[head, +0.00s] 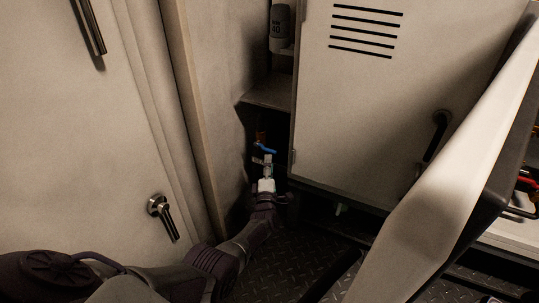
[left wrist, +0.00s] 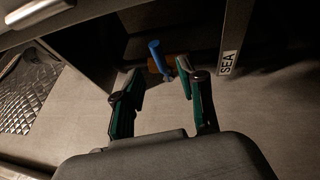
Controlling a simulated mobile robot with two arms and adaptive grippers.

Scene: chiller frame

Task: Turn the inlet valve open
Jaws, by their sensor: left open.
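The inlet valve shows a blue lever handle (head: 266,148) in the dark recess beside the louvred cabinet door in the head view. In the left wrist view the blue handle (left wrist: 156,52) stands up at a slant in front of an orange-brown fitting (left wrist: 160,65). My left gripper (head: 264,163) is just below the handle in the head view. In the left wrist view its two green-sided fingers (left wrist: 158,82) are spread and empty, with the handle beyond their tips and roughly between them. No contact with the handle is visible. My right gripper is not in view.
A louvred cabinet door (head: 365,100) borders the recess on the right, and a pale panel (head: 195,110) borders it on the left. A shelf (head: 270,92) is above the valve. Dark tread plate (head: 290,260) covers the floor.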

